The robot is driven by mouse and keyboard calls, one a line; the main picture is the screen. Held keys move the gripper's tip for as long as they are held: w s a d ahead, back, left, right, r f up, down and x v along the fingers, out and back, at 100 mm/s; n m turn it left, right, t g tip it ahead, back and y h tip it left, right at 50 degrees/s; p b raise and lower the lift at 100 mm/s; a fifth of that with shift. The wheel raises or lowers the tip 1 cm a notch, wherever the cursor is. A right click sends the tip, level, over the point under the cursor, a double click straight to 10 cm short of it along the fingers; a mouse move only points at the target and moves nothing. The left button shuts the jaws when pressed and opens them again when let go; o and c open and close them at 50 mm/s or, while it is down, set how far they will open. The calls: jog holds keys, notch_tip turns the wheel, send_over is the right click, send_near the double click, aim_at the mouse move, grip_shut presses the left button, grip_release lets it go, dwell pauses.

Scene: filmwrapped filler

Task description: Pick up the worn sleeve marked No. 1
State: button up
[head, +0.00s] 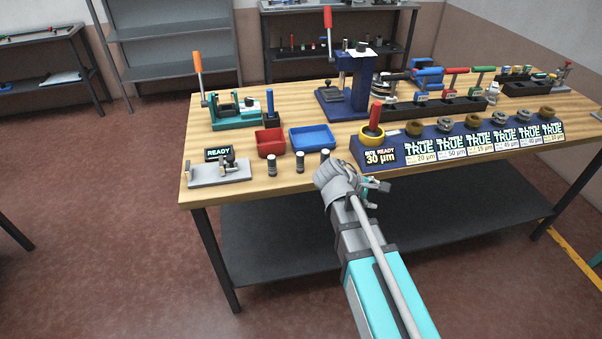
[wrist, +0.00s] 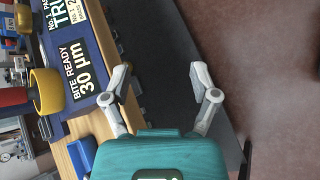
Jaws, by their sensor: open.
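No sleeve bears a number I can read. A blue stand (head: 385,151) carries a row of rings behind labels reading "TRUE"; the leftmost, a brown ring (head: 414,128), is over the 20 µm label. In the wrist view a label starting "No. 1" (wrist: 58,12) is beside a gold ring (wrist: 22,18). Three small dark cylinders with pale bands stand left of the stand: left (head: 272,164), middle (head: 300,162) and right (head: 325,156). My gripper (head: 376,190) is in front of the bench edge, apart from them all. Its open fingers (wrist: 165,85) hold nothing.
A yellow ring with a red handle (head: 373,124) is on the stand's left end, above "BITE READY 30 µm". A red bin (head: 270,143), a blue tray (head: 312,137) and a "READY" fixture (head: 220,172) are to the left. A blue press (head: 358,85) stands behind.

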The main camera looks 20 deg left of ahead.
jog(key=a+f+n+t+b, duration=0.1)
jog(key=a+n+t+b, duration=0.6)
jog(key=a, duration=0.8)
jog(key=n+t+y+b, duration=0.2)
jog(key=n+t+b, duration=0.15)
jog(key=n, duration=0.45)
send_near(298, 162)
jog(key=v, duration=0.3)
jog(key=shift+w+a+b, duration=0.2)
jog(key=shift+w+b, duration=0.1)
jog(key=shift+w+h, duration=0.1)
jog(key=shift+h, duration=0.2)
jog(key=shift+x, duration=4.25)
